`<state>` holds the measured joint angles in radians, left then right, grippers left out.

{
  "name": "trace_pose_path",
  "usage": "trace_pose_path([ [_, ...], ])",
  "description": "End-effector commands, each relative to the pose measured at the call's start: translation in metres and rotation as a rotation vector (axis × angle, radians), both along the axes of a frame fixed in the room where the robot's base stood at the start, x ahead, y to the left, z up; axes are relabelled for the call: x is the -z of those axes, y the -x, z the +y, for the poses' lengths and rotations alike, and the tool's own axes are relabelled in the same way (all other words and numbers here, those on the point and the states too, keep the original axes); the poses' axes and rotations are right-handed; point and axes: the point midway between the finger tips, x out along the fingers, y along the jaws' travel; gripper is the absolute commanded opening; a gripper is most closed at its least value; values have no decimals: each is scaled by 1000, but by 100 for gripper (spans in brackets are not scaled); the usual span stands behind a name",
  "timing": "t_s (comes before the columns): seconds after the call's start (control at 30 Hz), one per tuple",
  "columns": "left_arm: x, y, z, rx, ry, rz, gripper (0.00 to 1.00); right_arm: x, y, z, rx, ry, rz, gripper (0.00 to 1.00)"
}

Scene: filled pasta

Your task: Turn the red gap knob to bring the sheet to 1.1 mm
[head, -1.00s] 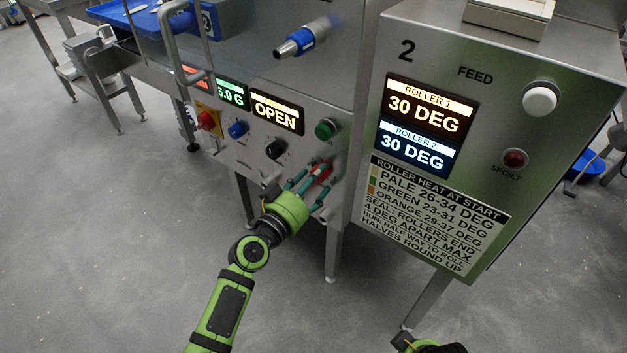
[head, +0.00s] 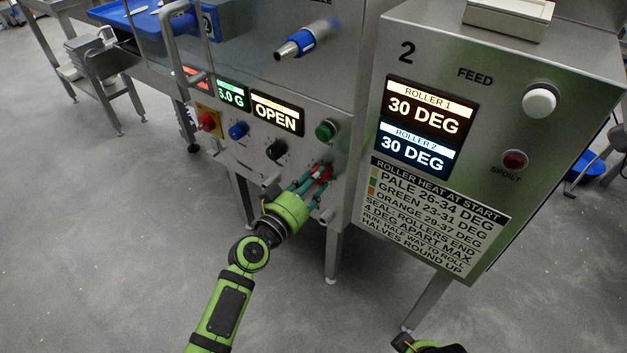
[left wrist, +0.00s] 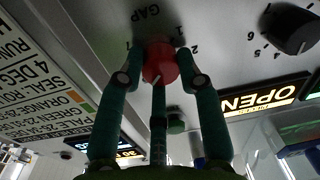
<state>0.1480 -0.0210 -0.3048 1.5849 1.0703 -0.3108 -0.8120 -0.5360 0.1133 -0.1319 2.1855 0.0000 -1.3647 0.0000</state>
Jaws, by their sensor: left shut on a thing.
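The red gap knob (head: 321,172) is on the lower front panel in the head view. In the left wrist view the red knob (left wrist: 160,65) shows a white pointer line, under the word GAP, with the scale figures 1 and 2 beside it. My left gripper (head: 317,175) is shut on the knob, its teal fingers on both sides of it; the fingertips (left wrist: 161,58) show in the left wrist view too. No sheet can be made out. My right arm shows only as a green part at the bottom edge; its fingers are out of view.
A black knob (head: 276,149), a blue knob (head: 238,130), a red knob on a yellow plate (head: 207,121) and a green button (head: 325,129) are nearby. The display (head: 276,113) reads OPEN. The feed box (head: 530,110) juts out at right, both rollers reading 30 DEG.

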Motion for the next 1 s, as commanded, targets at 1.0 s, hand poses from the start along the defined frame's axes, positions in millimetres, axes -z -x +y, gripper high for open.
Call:
trace_pose_path([
  [1.0, 5, 3, -2, 5, 464, 358, 3, 41, 2, 1, -6, 1, 25, 40],
])
